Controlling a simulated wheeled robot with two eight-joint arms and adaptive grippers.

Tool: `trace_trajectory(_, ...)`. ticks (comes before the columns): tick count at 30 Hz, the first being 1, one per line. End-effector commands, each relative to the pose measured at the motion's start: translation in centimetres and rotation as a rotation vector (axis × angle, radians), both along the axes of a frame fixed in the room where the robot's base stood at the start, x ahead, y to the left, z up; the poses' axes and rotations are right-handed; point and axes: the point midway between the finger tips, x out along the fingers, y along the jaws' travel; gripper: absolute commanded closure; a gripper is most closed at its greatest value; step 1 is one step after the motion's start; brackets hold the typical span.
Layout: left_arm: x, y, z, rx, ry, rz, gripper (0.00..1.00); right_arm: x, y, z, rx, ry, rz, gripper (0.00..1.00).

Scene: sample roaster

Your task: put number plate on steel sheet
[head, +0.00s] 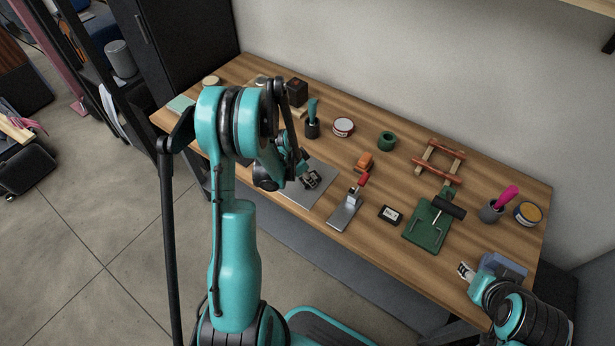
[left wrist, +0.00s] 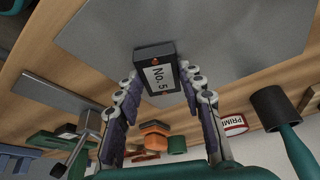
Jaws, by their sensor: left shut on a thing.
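The number plate is a black block with a white "No. 5" label (left wrist: 160,78). In the left wrist view it sits between the fingertips of my left gripper (left wrist: 160,86), which is shut on it. The grey steel sheet (left wrist: 235,38) lies beyond the plate; I cannot tell whether they touch. In the head view the sheet (head: 302,201) lies near the table's front edge, with my left gripper (head: 311,179) over it and my arm hiding part of it. My right gripper (head: 467,271) is at the front right; its opening is unclear.
Right of the sheet are a metal tool with a red handle (head: 346,209), a black block with a white label (head: 390,214) and a green board (head: 427,226). Behind are an orange block (head: 364,161), a tin (head: 343,127) and a green ring (head: 386,141). A blue-grey box (head: 508,266) stands near my right gripper.

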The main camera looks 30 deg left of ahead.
Motion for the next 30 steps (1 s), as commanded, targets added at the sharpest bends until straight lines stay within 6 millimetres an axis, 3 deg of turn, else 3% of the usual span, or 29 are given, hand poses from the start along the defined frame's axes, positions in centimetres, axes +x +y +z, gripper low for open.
trace_trajectory(1,0.0,0.0,-0.3,0.0,0.0,0.0,1.0,0.0,0.0,-0.3,0.0,0.0,0.0,0.6)
trace_trajectory(2,0.0,0.0,-0.3,0.0,0.0,0.0,0.57,0.0,0.0,-0.3,0.0,0.0,0.0,0.6)
trace_trajectory(4,0.0,0.0,-0.2,0.0,0.0,0.0,0.41,0.0,0.0,-0.2,0.0,0.0,0.0,0.6)
trace_trajectory(16,-0.1,0.0,0.5,0.0,0.0,0.0,0.41,0.0,0.0,0.4,0.0,0.0,0.0,0.6)
trace_trajectory(30,-3.3,1.7,9.4,-0.001,-0.001,0.001,0.41,0.0,0.0,3.8,0.0,0.0,0.0,0.6)
